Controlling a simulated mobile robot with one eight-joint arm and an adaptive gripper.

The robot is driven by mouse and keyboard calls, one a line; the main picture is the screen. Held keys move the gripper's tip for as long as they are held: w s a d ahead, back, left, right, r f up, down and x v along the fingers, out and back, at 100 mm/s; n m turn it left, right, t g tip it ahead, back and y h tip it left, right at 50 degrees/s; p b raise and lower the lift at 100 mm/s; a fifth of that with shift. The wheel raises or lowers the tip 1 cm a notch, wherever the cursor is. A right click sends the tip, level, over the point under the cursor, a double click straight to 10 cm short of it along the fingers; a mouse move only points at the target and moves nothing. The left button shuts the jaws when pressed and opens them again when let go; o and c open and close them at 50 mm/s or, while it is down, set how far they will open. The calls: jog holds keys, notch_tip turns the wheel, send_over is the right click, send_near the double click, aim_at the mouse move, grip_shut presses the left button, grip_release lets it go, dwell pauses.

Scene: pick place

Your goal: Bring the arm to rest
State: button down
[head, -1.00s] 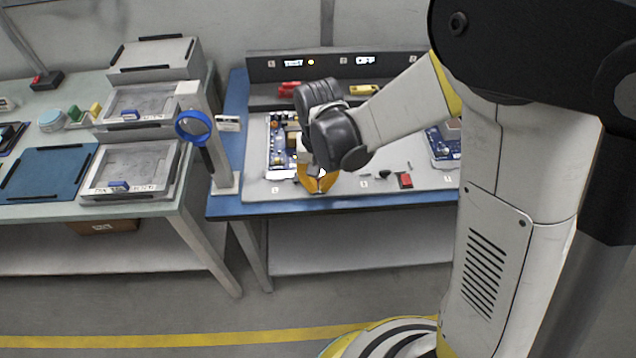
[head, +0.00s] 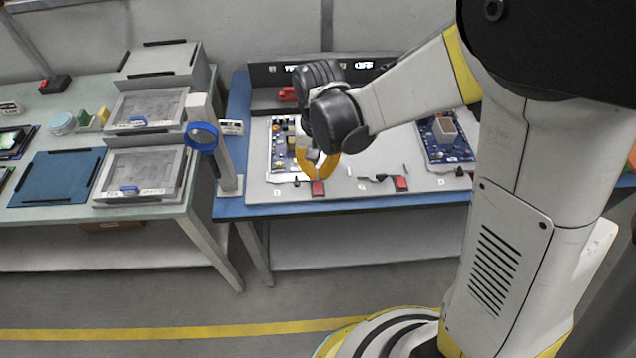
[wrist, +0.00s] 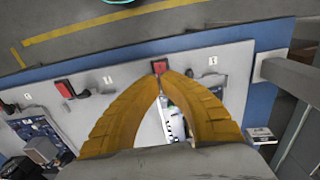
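My gripper (head: 316,178) is above the front left part of the grey work board on the blue bench. Its two yellow fingers curve together and their tips meet in the wrist view (wrist: 161,80). I see nothing held between them. A red switch (head: 318,188) shows right by the fingertips in the head view, and just beyond them in the wrist view (wrist: 159,66). I cannot tell whether they touch. My arm reaches in from the right, bent over the bench.
A blue circuit board (head: 282,150) lies left of my gripper, another (head: 440,150) to the right. A second red switch (head: 400,183) sits between. The left table (head: 160,212) holds grey trays and a blue mat (head: 55,177).

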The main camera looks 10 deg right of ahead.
dwell(0.4)
jog(key=s+d+r+t, duration=0.7)
jog(key=s+d+r, duration=0.3)
jog(key=d+r, duration=0.3)
jog(key=shift+s+d+r, duration=0.25)
jog(key=shift+s+r, duration=0.15)
jog(key=shift+r, duration=1.1)
